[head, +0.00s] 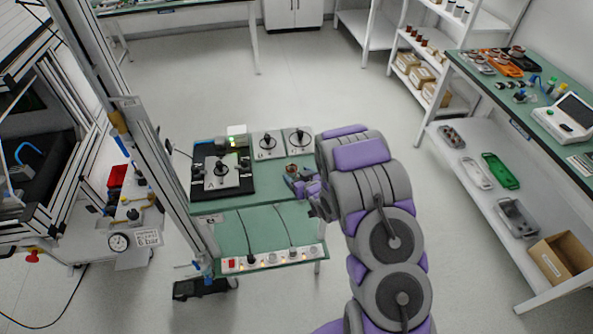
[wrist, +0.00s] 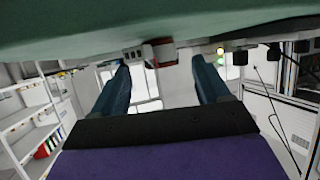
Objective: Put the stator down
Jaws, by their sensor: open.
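A small copper-brown and grey piece, which looks like the stator (head: 292,168), is at the right side of the green table (head: 262,182) in the head view. My gripper (head: 291,181) is at the table's right edge, right beside this piece. In the wrist view my gripper's two dark teal fingers (wrist: 160,80) stand wide apart. A green surface fills the top of that view, close to the fingers. A small red and grey thing shows beyond the fingertips; I cannot tell what it is. Contact between fingers and stator cannot be made out.
A black test fixture (head: 208,168) with a plate and dark peg takes up the table's left side. Two grey plates with dark pegs (head: 268,145) (head: 298,141) stand at its back. A power strip (head: 270,259) lies below. A workbench (head: 520,95) stands to the right.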

